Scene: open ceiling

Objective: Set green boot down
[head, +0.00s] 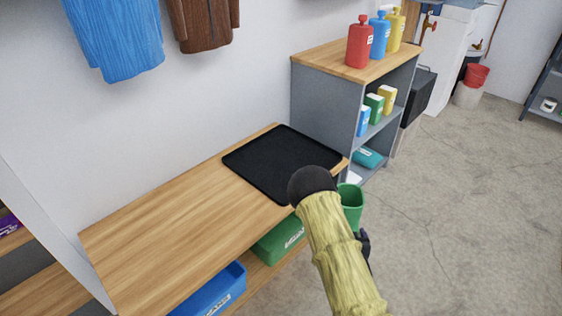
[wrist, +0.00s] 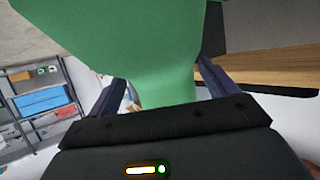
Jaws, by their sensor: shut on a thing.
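The green boot (head: 352,205) is held in the air beside the front edge of the wooden bench, partly hidden behind my arm in the head view. In the wrist view the green boot (wrist: 165,50) fills the upper middle, between the two fingers. My gripper (wrist: 168,85) is shut on it. In the head view my gripper (head: 364,243) shows only as a dark piece behind the arm. A black tray (head: 262,165) with a low rim lies on the bench's right end, left of the boot.
The wooden bench top (head: 165,230) left of the tray is bare. Below it are a green bin (head: 280,238) and a blue bin (head: 215,290). A grey shelf unit (head: 325,92) with bottles stands past the tray. Concrete floor (head: 460,220) at right is open.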

